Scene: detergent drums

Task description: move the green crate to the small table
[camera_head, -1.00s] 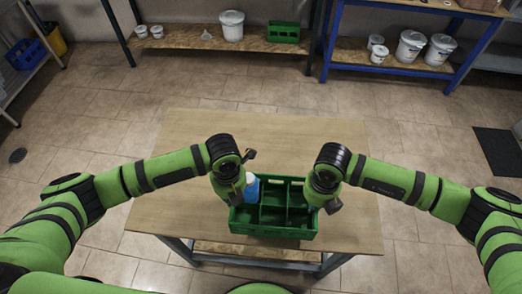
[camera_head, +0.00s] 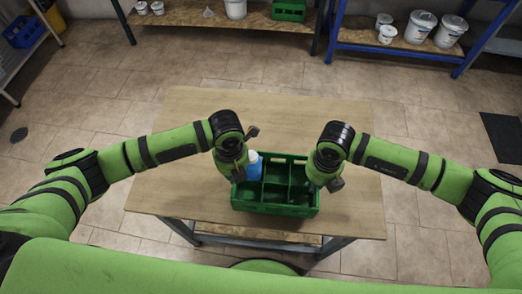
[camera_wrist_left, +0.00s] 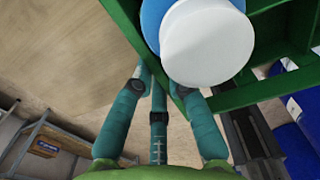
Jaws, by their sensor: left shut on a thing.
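The green crate (camera_head: 280,210) has several compartments and is over the wooden table (camera_head: 180,190), near its front edge; I cannot tell if it touches the top. A blue bottle with a white cap (camera_head: 254,170) stands in its back left compartment, and the cap is large in the left wrist view (camera_wrist_left: 207,42). My left gripper (camera_head: 238,179) is at the crate's left side, shut on its green wall (camera_wrist_left: 125,18). My right gripper (camera_head: 332,184) is at the crate's right side; its fingers are mostly hidden by the wrist.
The table is bare behind and beside the crate. At the back, a wooden shelf (camera_head: 185,14) holds white tubs and another green crate (camera_head: 289,10). A blue-framed shelf (camera_head: 385,45) holds white buckets. A dark mat (camera_head: 503,137) lies on the floor at the right.

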